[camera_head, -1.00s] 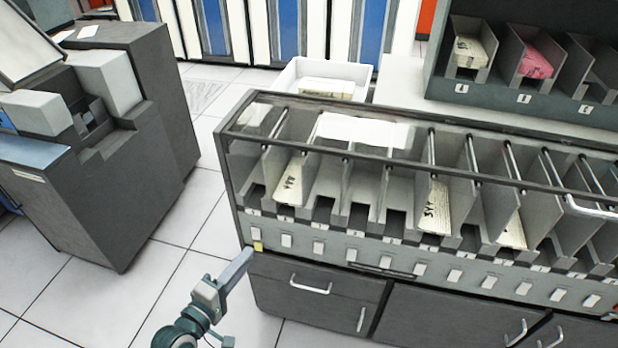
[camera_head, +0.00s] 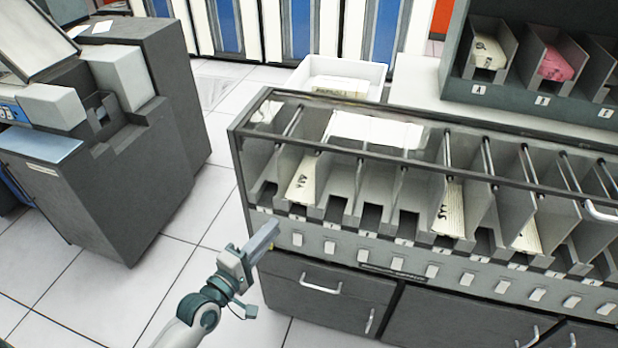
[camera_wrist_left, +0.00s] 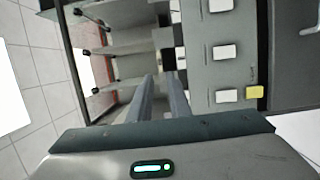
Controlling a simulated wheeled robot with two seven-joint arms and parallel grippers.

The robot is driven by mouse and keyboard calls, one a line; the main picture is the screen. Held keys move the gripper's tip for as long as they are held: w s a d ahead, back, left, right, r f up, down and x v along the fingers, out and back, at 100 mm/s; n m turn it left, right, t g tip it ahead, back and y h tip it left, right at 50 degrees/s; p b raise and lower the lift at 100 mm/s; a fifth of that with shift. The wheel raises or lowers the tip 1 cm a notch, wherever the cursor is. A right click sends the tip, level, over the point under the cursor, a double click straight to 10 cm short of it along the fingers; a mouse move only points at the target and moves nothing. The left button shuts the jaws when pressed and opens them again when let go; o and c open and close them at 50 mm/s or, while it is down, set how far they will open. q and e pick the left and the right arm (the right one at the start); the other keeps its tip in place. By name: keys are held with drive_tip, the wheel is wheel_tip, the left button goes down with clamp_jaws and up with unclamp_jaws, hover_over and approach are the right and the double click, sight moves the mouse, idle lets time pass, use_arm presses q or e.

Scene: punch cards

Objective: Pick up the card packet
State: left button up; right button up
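Pale card packets with dark marks stand in pockets of the grey sorter: a left one (camera_head: 303,178), a middle one (camera_head: 451,212) and a right one (camera_head: 527,237). Another pale packet (camera_head: 489,51) and a pink packet (camera_head: 556,64) lie in the rack at the upper right. My left gripper (camera_head: 265,237) is at the sorter's front left corner, below and left of the left packet. In the left wrist view its two fingers (camera_wrist_left: 161,95) are parallel with a narrow empty gap between them. My right gripper is out of view.
The sorter has a glass top with a dark frame (camera_head: 330,151), pocket dividers and a front row of switches. Drawers with handles (camera_head: 320,287) are below. A white bin (camera_head: 370,72) stands behind it. A dark machine (camera_head: 150,190) is at the left, with clear tiled floor (camera_head: 205,235) between.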

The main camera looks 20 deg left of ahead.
sight(296, 202)
use_arm(q)
drive_tip(key=x, duration=0.7)
drive_tip(key=shift+p, duration=0.3)
drive_tip(key=shift+w+d, duration=0.1)
drive_tip(key=shift+w, duration=0.05)
drive_tip(key=shift+p+x, duration=0.3)
drive_tip(key=shift+x, duration=2.5)
clamp_jaws()
